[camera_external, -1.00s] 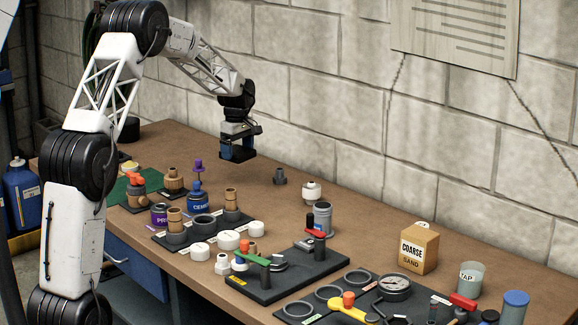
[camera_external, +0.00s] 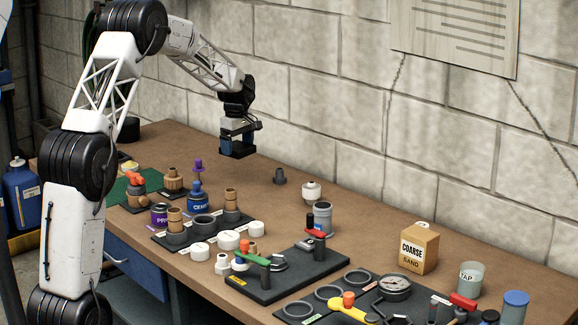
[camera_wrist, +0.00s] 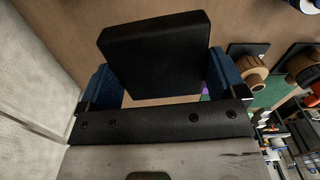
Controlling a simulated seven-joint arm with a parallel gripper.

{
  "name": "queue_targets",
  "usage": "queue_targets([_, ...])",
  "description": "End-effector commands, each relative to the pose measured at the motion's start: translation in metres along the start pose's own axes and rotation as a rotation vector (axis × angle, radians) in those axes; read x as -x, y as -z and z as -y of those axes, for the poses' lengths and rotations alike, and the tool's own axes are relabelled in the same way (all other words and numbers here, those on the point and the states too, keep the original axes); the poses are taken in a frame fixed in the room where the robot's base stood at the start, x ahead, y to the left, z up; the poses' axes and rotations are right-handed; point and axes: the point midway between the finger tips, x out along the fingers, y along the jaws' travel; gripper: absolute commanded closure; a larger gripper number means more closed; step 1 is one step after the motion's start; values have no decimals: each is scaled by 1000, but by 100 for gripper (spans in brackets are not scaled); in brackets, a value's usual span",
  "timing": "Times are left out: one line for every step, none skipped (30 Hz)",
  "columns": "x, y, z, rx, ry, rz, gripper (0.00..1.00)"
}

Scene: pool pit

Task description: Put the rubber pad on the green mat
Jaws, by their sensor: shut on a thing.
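The rubber pad (camera_wrist: 155,52) is a black, square, thick slab. In the wrist view my gripper (camera_wrist: 160,78) is shut on it, with a blue finger on each of two opposite sides. In the external view my gripper (camera_external: 238,143) holds the pad in the air above the back of the bench, near the wall. The green mat (camera_external: 118,190) lies at the far left end of the bench, left of and below my gripper. Only a little green shows in the wrist view.
A brown fitting (camera_external: 174,181), a purple-topped item (camera_external: 198,166) and a blue cement can (camera_external: 197,195) stand near the mat. A tray with several pipe fittings (camera_external: 203,224) lies in front. The block wall (camera_external: 320,110) is close behind my gripper. Bare bench lies below the gripper.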

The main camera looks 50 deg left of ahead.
Motion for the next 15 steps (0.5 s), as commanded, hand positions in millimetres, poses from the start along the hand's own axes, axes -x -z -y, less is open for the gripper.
queue_targets([9,0,0,0,-3,-1,39])
queue_targets([14,0,0,0,-2,-1,39])
queue_targets([20,0,0,0,-2,-1,39])
queue_targets([24,0,0,0,-2,-1,39])
queue_targets([29,0,0,0,-2,-1,39])
queue_targets([37,0,0,0,-1,-1,39])
queue_targets([43,0,0,0,-1,-1,39])
queue_targets([43,4,2,0,1,0,39])
queue_targets([41,12,6,-3,2,0,39])
queue_targets([41,17,8,-5,1,0,39])
queue_targets([42,22,10,-6,1,0,39])
queue_targets([42,30,14,-10,1,0,39])
queue_targets([42,36,17,-13,1,0,39])
queue_targets([42,42,20,-15,0,0,39])
queue_targets([42,51,24,-20,0,0,39])
